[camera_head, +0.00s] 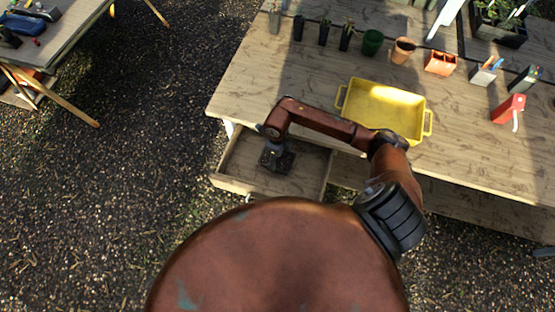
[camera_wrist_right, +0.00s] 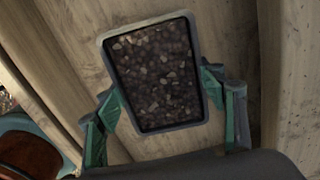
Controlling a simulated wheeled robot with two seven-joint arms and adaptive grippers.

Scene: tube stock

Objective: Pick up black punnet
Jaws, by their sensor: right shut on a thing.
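The black punnet (camera_head: 286,164) is a small dark square tray inside the open wooden drawer (camera_head: 240,184) under the table. My right gripper (camera_head: 274,151) reaches down into the drawer at the punnet. In the wrist view its green fingers (camera_wrist_right: 168,108) stand on opposite sides of the punnet, shut on it. Whether the punnet touches the drawer floor I cannot tell. My left gripper is not in view.
A yellow tray (camera_head: 425,139) stands on the wooden table (camera_head: 470,165) above the drawer. Behind it are a green pot (camera_head: 372,42), a terracotta pot (camera_head: 403,50) and several small pots. A red object (camera_head: 508,109) stands at right. The drawer walls surround my gripper closely.

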